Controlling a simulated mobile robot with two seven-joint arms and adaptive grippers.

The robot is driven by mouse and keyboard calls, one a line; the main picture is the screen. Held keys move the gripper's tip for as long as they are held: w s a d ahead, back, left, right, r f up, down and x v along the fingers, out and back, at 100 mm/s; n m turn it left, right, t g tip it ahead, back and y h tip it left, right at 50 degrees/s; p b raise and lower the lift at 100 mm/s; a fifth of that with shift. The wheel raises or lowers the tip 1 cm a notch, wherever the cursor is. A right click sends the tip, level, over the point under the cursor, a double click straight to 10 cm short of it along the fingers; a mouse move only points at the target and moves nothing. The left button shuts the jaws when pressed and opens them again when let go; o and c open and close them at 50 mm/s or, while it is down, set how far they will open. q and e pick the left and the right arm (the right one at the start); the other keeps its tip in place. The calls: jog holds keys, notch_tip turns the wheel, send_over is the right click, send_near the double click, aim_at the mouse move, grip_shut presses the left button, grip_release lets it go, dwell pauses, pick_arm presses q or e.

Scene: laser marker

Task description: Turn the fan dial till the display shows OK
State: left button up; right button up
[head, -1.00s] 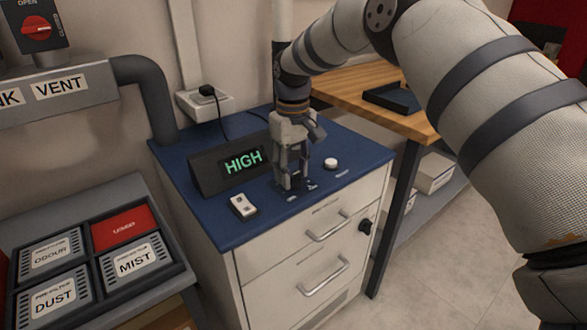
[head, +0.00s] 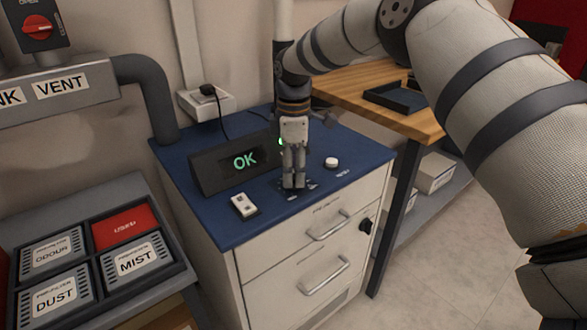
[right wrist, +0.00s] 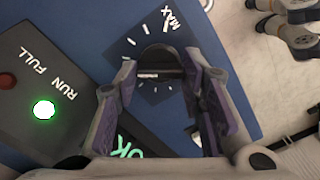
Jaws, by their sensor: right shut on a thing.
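The display (head: 226,166) is a dark wedge-shaped box on the blue cabinet top, and it reads OK in green. Its lit letters also show in the right wrist view (right wrist: 126,151). My right gripper (head: 293,184) points down in front and to the right of the display. In the right wrist view my right gripper (right wrist: 162,88) has its fingers closed around the fan dial (right wrist: 162,74). Only a dark part of the dial with a white line shows between them. Scale ticks and the word MAX lie beside it. My left gripper is not in view.
A white switch (head: 243,206) and a round white button (head: 331,163) flank the dial on the blue top (head: 225,227). A RUN/FULL panel (right wrist: 40,70) has a glowing green lamp (right wrist: 43,108) and a dull red one. A filter tray (head: 88,228) stands at left.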

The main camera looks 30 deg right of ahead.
jog(key=n, duration=0.7)
jog(key=shift+f, duration=0.1)
dwell(0.5)
jog(key=o, duration=1.1)
jog(key=shift+o, duration=0.2)
notch_tip(320, 180, up, 12)
